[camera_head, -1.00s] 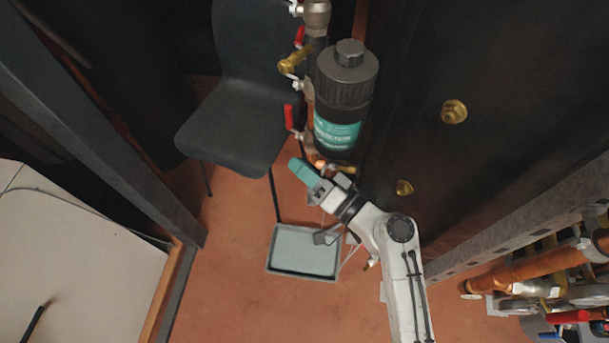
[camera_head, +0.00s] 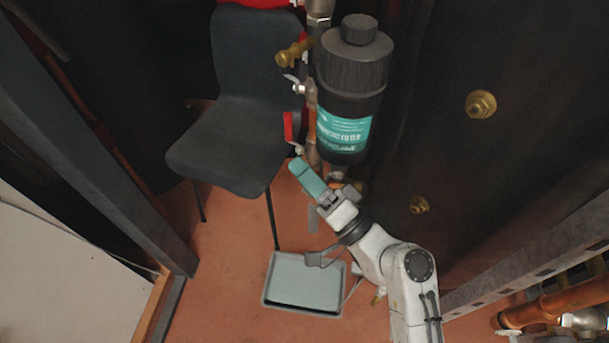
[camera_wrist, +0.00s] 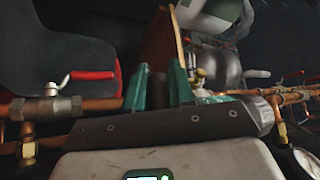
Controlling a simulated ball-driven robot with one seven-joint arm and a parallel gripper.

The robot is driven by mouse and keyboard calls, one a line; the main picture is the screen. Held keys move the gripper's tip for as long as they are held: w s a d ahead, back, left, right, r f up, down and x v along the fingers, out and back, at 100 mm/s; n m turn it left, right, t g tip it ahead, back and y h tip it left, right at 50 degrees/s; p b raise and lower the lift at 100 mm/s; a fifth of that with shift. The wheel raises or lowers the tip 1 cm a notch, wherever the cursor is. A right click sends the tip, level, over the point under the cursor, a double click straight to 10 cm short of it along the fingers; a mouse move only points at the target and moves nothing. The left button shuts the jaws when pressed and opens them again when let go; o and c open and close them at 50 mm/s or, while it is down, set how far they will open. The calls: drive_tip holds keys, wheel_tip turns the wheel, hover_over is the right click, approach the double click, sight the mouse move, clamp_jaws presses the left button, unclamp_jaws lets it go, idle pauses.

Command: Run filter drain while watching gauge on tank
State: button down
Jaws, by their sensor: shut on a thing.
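The black filter (camera_head: 352,95) with a teal label stands upright on a pipe. My gripper (camera_head: 298,168), with teal fingers, is below and left of it, near a red-handled valve (camera_head: 288,127). In the wrist view my gripper (camera_wrist: 158,88) has a dark, narrow part between its fingers; I cannot tell exactly what it belongs to. The large dark tank-like body (camera_head: 500,170) stands at the right.
A grey tray (camera_head: 305,282) lies on the red floor below my gripper. A dark chair (camera_head: 225,140) stands left of the filter. Brass fittings (camera_head: 481,104) stick out at the right. A metal post (camera_head: 95,150) runs down the left, and copper pipes (camera_head: 555,305) are at the lower right.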

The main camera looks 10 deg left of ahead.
drive_tip(key=c, duration=1.1)
unclamp_jaws()
drive_tip(key=b+v, duration=0.1)
drive_tip(key=v, duration=1)
